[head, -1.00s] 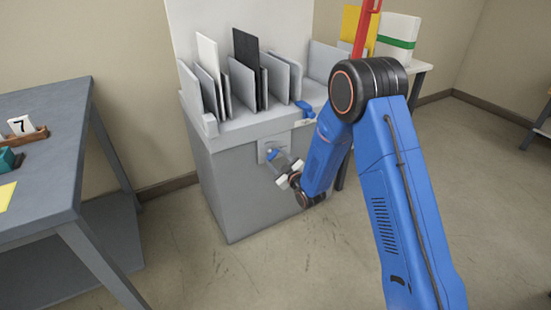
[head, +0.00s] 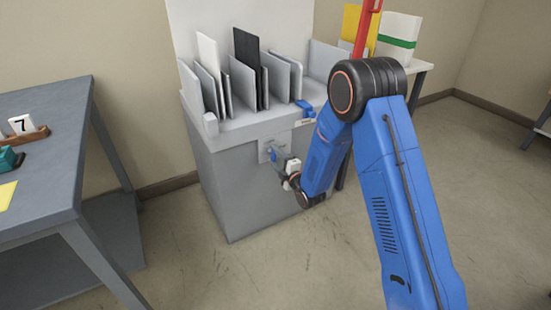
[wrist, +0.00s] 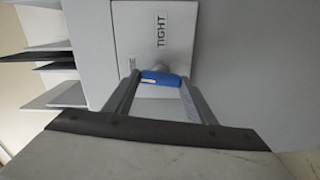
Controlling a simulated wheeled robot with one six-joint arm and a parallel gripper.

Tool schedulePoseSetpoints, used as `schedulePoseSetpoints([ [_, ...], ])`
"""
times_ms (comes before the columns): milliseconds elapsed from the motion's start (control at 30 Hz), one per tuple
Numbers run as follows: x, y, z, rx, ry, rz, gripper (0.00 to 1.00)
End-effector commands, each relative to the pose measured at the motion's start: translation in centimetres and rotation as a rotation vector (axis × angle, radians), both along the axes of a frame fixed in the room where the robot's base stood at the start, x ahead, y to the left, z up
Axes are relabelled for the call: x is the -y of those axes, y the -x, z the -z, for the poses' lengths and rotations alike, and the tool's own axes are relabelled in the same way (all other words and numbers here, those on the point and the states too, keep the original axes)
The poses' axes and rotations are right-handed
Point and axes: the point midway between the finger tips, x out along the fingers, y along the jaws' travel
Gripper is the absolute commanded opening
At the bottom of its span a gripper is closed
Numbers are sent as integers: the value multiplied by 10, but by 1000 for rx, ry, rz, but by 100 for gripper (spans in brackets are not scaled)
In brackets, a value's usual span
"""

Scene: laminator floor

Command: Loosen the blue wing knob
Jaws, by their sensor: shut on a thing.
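The blue wing knob (wrist: 161,78) is on a pale plate (wrist: 150,32) on the front of the grey cabinet, and the plate carries the word "TIGHT". My gripper (wrist: 160,82) is shut on the knob, with one finger at each end of it in the wrist view. In the head view the knob (head: 273,155) shows as a small blue spot at my gripper (head: 276,158), partly covered by the fingers. A second blue part (head: 305,108) sits higher, on the cabinet's top front edge.
The grey cabinet (head: 240,195) holds upright dividers and panels, including a black one (head: 246,60). A grey table (head: 50,105) stands at the left. A small table with a white and green binder (head: 398,38) stands behind my arm. The floor in front is clear.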

Motion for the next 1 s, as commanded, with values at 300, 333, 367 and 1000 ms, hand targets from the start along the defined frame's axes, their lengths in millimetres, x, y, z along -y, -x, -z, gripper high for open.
schedulePoseSetpoints([
  [300,0,1,2,65,102,-1,28],
  [333,0,1,2,68,107,-1,28],
  [367,0,1,2,71,112,-1,28],
  [1000,0,1,2,79,124,-1,69],
])
